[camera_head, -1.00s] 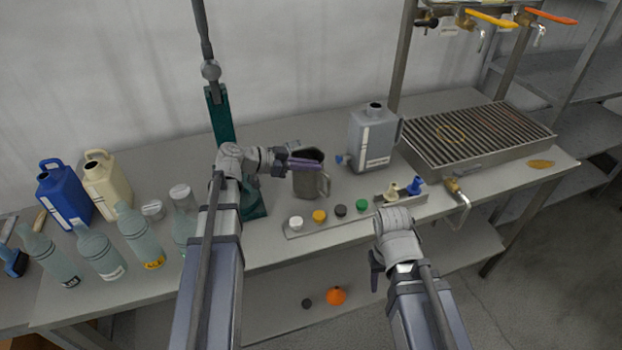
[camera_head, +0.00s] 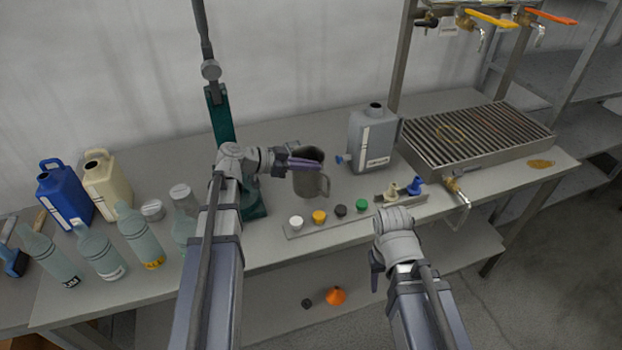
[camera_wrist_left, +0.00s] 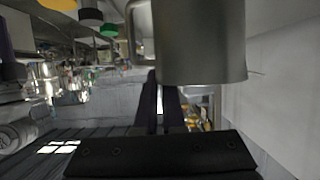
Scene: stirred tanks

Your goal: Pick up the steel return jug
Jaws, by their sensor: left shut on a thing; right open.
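The steel return jug (camera_head: 311,185) is an upright grey metal mug with its handle toward the right. It is at the middle of the bench in the head view, and I cannot tell whether it touches the bench top. My left gripper (camera_head: 306,164) is shut on the jug's upper part, coming from the left. In the left wrist view, the jug (camera_wrist_left: 203,45) fills the top middle, right at the dark fingers (camera_wrist_left: 163,108); the exact contact is hidden. My right gripper (camera_head: 376,271) is open and empty, low in front of the bench.
A strip with several coloured caps (camera_head: 340,211) lies in front of the jug. A grey canister (camera_head: 372,140) stands to its right, and a green stand (camera_head: 221,118) to its left. A grated tray (camera_head: 480,135) is further right. Bottles (camera_head: 138,238) crowd the left side.

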